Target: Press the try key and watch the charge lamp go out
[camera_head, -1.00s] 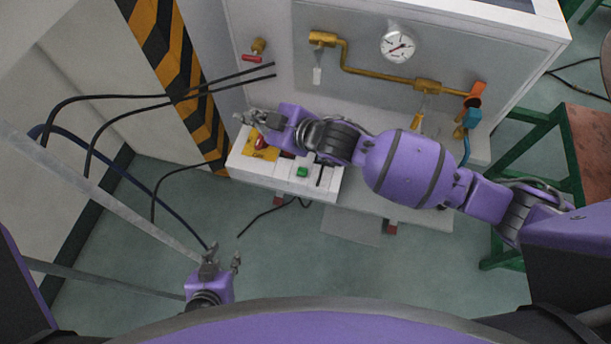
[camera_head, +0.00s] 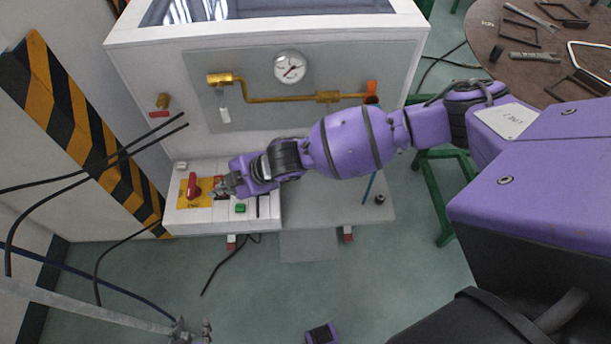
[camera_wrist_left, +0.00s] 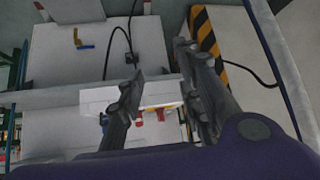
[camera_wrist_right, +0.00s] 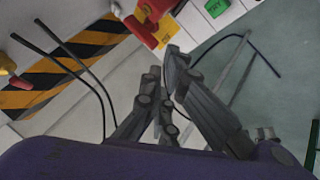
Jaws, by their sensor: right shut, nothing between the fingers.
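A white control box (camera_head: 180,220) stands at the foot of the cabinet. On its top are a red lever switch (camera_head: 193,186) on a yellow plate and a green key (camera_head: 240,208); the green key also shows in the right wrist view (camera_wrist_right: 216,6). My right gripper (camera_head: 220,187) is shut and empty, over the box between the red lever and the green key. My left gripper (camera_head: 192,329) is open and empty, low in front of the box.
Black cables run at the left, near the striped post (camera_head: 75,105). A round table (camera_head: 490,48) with loose parts stands at the upper right.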

